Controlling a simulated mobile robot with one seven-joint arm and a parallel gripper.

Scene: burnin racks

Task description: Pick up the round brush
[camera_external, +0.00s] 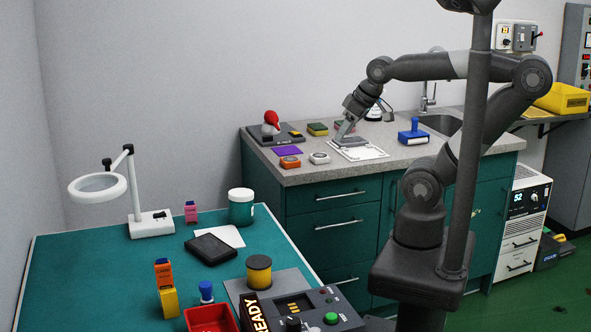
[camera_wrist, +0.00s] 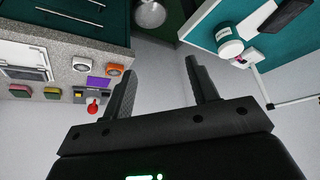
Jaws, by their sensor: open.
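I cannot tell for sure which thing is the round brush. A small piece with a blue knob (camera_external: 206,290) stands upright on the teal table beside the red bin. A red-topped piece with a pale lower part (camera_external: 271,122) is on the dark plate at the counter's left end; it also shows in the wrist view (camera_wrist: 92,107). My gripper (camera_external: 347,130) is over the counter, apart from both. In the wrist view, its two dark fingers (camera_wrist: 160,66) are spread, with nothing between them.
The teal table (camera_external: 90,270) holds a ring lamp (camera_external: 97,188), a jar (camera_external: 241,209), a yellow spool (camera_external: 259,272) and a red bin (camera_external: 210,318).

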